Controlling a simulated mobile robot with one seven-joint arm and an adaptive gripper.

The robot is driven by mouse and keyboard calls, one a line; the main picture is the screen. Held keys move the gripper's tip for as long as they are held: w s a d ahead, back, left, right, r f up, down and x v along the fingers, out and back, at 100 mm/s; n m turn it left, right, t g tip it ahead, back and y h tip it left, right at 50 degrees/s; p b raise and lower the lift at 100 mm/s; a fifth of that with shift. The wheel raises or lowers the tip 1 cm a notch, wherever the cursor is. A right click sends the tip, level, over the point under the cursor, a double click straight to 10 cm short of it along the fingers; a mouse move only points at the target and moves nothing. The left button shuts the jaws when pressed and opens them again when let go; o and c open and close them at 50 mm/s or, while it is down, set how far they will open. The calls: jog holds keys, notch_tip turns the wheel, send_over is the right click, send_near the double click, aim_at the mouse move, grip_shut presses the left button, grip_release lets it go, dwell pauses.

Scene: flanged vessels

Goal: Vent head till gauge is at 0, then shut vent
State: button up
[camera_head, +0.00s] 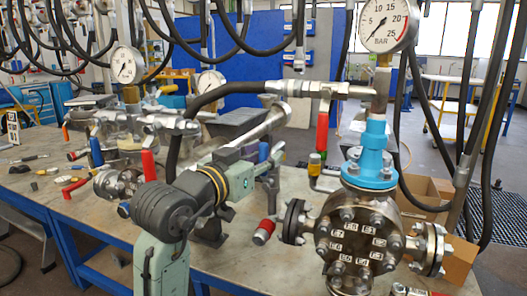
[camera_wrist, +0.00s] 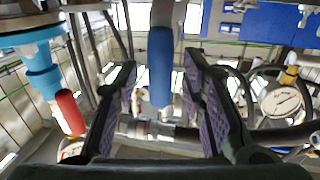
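The vessel (camera_head: 358,240) at the right has a flanged round body and a bright blue neck (camera_head: 375,140); the neck also shows in the wrist view (camera_wrist: 42,72). Its pressure gauge (camera_head: 387,22) is above; the needle points lower left, near the low end of the scale. A red lever (camera_head: 322,133) hangs from the horizontal pipe and shows at left in the wrist view (camera_wrist: 69,112). A blue lever (camera_wrist: 160,66) hangs between the spread fingers of my gripper (camera_wrist: 161,100). My gripper is open; contact with the lever cannot be told. In the head view, my arm partly hides this area.
Another vessel with a gauge (camera_head: 126,65) and red and blue levers stands at left on the bench (camera_head: 215,265). Black hoses hang overhead and at right. A cardboard box (camera_head: 425,193) is behind the vessel. Loose tools lie on the left of the bench.

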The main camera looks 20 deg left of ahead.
jog(key=shift+w, duration=0.25)
jog(key=shift+c, duration=0.6)
grip_shut()
